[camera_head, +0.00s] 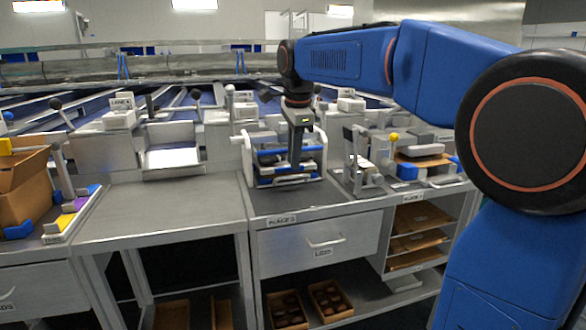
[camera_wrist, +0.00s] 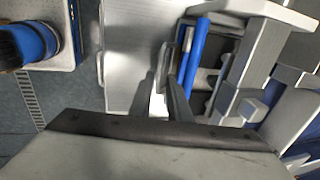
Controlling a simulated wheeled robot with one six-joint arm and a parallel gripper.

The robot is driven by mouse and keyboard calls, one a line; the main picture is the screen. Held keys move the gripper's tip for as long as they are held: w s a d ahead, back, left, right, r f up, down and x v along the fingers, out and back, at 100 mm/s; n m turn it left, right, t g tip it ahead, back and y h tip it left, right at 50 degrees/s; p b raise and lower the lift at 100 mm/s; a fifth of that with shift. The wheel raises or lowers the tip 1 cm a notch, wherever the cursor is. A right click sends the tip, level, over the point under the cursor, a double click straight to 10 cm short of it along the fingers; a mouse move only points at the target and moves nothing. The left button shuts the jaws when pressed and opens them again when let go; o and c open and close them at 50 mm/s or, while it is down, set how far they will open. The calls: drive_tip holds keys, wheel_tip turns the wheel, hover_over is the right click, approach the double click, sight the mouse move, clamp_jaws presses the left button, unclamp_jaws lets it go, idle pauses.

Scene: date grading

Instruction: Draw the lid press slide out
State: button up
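In the head view the lid press (camera_head: 248,153) stands on the bench as a frame with white side arms and blue crossbars. My gripper (camera_head: 295,166) points down at its middle. In the wrist view a blue bar (camera_wrist: 196,58) and grey press parts lie just right of my two dark fingers (camera_wrist: 168,78). The fingers show a narrow gap near their base and come close at the tips. I cannot tell whether they touch or hold part of the press. Which part is the slide is not clear, as my gripper covers the middle.
A lever device with a yellow knob (camera_head: 394,137) stands right of the press. A drawer (camera_head: 318,243) is below it. The worktop to the left (camera_head: 165,205) is clear. Cardboard boxes (camera_head: 22,190) stand at the far left, and sorting lanes run behind.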

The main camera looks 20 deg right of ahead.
drive_tip(key=shift+w+f, duration=0.2)
drive_tip(key=shift+f, duration=0.8)
drive_tip(key=shift+w+f, duration=0.15)
drive_tip(key=shift+f, duration=0.8)
clamp_jaws()
